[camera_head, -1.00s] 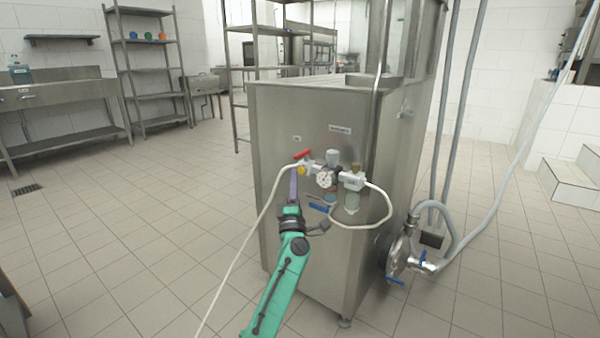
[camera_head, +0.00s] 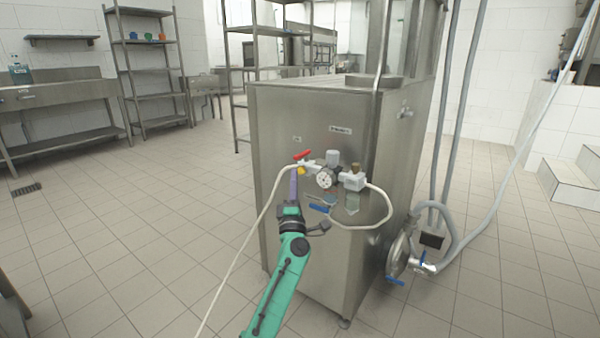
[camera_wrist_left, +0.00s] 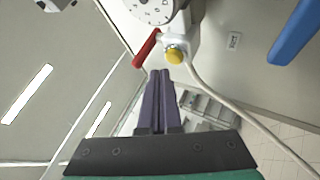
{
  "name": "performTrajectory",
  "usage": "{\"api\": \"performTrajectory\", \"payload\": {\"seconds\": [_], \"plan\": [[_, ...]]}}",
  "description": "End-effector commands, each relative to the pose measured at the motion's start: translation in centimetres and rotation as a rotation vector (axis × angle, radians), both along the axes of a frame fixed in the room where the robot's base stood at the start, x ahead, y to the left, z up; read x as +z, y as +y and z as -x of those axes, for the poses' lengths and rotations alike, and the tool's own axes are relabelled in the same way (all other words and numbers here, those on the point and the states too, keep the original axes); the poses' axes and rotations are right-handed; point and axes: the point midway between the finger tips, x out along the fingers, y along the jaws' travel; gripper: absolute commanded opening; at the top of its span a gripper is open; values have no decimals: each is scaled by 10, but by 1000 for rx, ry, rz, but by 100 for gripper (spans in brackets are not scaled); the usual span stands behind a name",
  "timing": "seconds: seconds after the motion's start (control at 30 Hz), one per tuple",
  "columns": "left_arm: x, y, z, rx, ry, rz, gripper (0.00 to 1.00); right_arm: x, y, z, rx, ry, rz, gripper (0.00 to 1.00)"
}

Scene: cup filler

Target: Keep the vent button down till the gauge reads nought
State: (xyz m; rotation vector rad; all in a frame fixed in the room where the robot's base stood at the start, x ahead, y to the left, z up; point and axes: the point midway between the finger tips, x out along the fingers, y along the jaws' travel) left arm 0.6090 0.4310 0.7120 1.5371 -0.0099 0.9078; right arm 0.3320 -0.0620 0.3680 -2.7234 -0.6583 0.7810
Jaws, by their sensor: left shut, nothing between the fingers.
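The yellow button (camera_head: 301,170) sits on the white fitting at the front of the steel machine, below a red lever (camera_head: 302,155). It also shows in the left wrist view (camera_wrist_left: 175,56). The round white gauge (camera_head: 324,180) is just right of it; part of its dial shows at the top of the left wrist view (camera_wrist_left: 152,10), but the needle's reading is not clear. My left gripper (camera_head: 294,171) is shut and empty, its purple fingertips close to the button. In the wrist view the fingertips (camera_wrist_left: 160,72) lie just below-left of the button; I cannot tell whether they touch it.
The steel machine (camera_head: 310,250) stands in front of me. A white hose (camera_head: 244,245) runs from the fitting to the floor, and another loops at the right. A blue lever (camera_head: 319,208) is below the gauge. The tiled floor at left is clear.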

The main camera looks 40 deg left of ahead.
Motion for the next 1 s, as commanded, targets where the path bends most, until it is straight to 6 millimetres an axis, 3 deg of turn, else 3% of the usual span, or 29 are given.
{"api": "performTrajectory", "payload": {"seconds": [1.0], "plan": [[0, 0, -9, 0, 0, 0, 0, -3, 0, 0, 0, 0, -2, 50]]}}
